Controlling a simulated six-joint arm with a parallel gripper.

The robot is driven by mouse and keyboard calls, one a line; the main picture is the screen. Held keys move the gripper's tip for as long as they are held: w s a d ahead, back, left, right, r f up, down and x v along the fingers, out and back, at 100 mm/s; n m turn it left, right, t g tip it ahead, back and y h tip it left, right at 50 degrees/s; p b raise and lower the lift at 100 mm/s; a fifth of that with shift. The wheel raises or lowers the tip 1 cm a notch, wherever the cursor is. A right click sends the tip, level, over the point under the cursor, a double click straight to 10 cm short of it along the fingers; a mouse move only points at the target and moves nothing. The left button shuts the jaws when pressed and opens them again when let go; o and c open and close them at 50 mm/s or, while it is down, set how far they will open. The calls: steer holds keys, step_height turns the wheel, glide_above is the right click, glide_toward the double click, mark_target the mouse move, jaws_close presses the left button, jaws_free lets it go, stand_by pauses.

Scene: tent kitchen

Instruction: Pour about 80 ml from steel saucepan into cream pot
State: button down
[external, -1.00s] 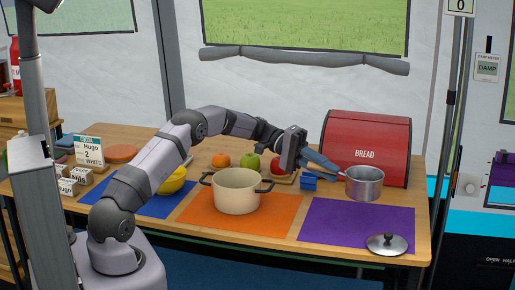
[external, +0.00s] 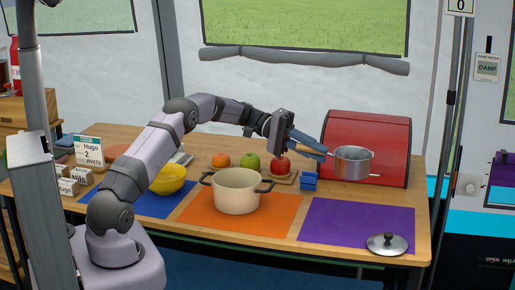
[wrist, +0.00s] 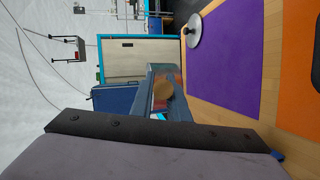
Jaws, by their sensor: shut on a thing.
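The steel saucepan (external: 353,163) hangs above the table at the right, in front of the bread bin, and looks about level. What the saucepan holds cannot be made out. The cream pot (external: 237,194) with dark side handles stands upright on the orange mat (external: 282,212), to the left of and nearer than my gripper. Its inside looks empty, though its floor is not clear.
A small blue stand (external: 310,181) is on the table below the handle. A board with red and green apples (external: 251,161) lies behind the pot. The purple mat (external: 340,223) is bare except for a lid (external: 387,243) at its corner. The red bread bin (external: 385,130) stands close behind the saucepan.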

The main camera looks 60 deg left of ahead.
steer(key=s+a+r+n+t+y+p, duration=0.2)
steer(key=s+a+p, duration=0.2)
steer(key=a, duration=0.4)
steer(key=s+a+r+n+t+y+p, duration=0.15)
steer(key=s+a+p, duration=0.25)
steer(key=a, duration=0.5)
steer(key=s+a+r+n+t+y+p, duration=0.2)
steer(key=s+a+p, duration=0.15)
steer(key=a, duration=0.45)
steer(key=s+a+f+n+t+y+p, duration=0.2)
steer(key=s+a+f+n+p, duration=0.15)
steer(key=s, duration=0.35)
step_height(320, 180, down, 6)
steer(key=s+d+m, duration=0.1)
steer(key=d, duration=0.1)
steer(key=shift+s+d, duration=0.15)
steer(key=shift+s, duration=0.15)
steer(key=shift+f, duration=0.1)
